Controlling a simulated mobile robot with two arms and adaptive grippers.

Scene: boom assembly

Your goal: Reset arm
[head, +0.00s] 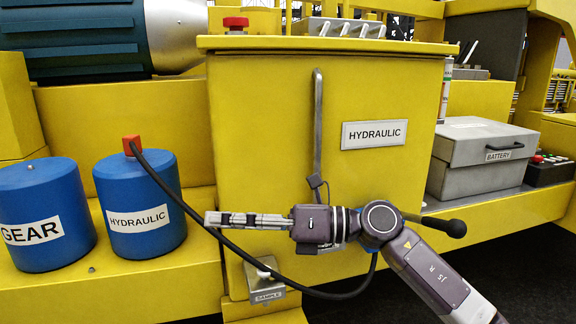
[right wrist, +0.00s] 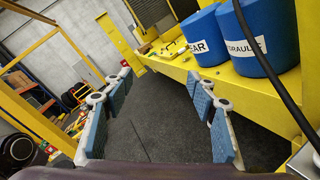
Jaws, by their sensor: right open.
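My right gripper (head: 214,219) is in front of the yellow hydraulic box (head: 260,130), with its fingers pointing left in the head view. In the right wrist view the gripper (right wrist: 157,82) is open, with two padded fingers apart and nothing between them. Its arm comes in from the lower right. My left gripper is not in view.
Blue gear (head: 40,195) and hydraulic (head: 150,185) canisters stand on a yellow ledge at left. A black hose (head: 165,190) from a red cap (head: 131,145) hangs past the right gripper. A grey battery box (head: 470,175) is at right. Dark floor (right wrist: 150,135) lies beyond the fingers.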

